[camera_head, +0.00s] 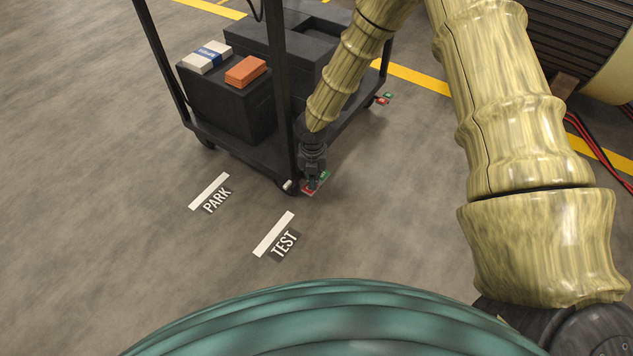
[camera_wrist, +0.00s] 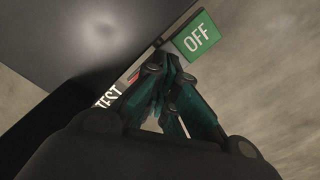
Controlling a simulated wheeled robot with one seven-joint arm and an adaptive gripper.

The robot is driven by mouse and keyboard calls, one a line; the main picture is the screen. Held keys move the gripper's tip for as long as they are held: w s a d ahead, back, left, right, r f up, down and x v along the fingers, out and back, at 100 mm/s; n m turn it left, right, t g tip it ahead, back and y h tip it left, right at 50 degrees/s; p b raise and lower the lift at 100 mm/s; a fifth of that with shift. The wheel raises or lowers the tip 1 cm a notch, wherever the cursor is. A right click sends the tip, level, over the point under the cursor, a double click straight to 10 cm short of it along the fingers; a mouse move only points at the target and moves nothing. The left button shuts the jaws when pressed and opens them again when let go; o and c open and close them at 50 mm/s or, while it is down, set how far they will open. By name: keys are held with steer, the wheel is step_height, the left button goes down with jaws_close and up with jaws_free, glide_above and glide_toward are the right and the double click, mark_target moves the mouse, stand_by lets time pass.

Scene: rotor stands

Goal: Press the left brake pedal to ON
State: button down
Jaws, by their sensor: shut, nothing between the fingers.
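The left brake pedal (camera_head: 323,176) sits low at the near corner of a black cart (camera_head: 232,148), with a red end and a green end. In the wrist view its green plate (camera_wrist: 196,37) reads OFF, and a sliver of its red end (camera_wrist: 134,78) shows behind my fingers. My gripper (camera_head: 312,181) is shut and empty, pointing down over this pedal. In the wrist view its fingertips (camera_wrist: 165,66) lie across the red end and hide most of it. I cannot tell whether they touch it. A second red and green pedal (camera_head: 384,98) is at the cart's far right corner.
The cart carries dark boxes, an orange block (camera_head: 246,70) and a white-and-blue pack (camera_head: 208,57). A cart post (camera_head: 282,90) stands close beside my arm. Floor labels PARK (camera_head: 216,200) and TEST (camera_head: 284,243) lie in front on clear floor. Red cables (camera_head: 590,142) lie right.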

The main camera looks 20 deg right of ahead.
steer(key=shift+f, duration=0.2)
steer(key=shift+r, duration=0.1)
step_height(320, 180, up, 7)
steer(key=p, duration=0.8)
stand_by(0.7)
steer(key=shift+s, duration=0.1)
stand_by(0.4)
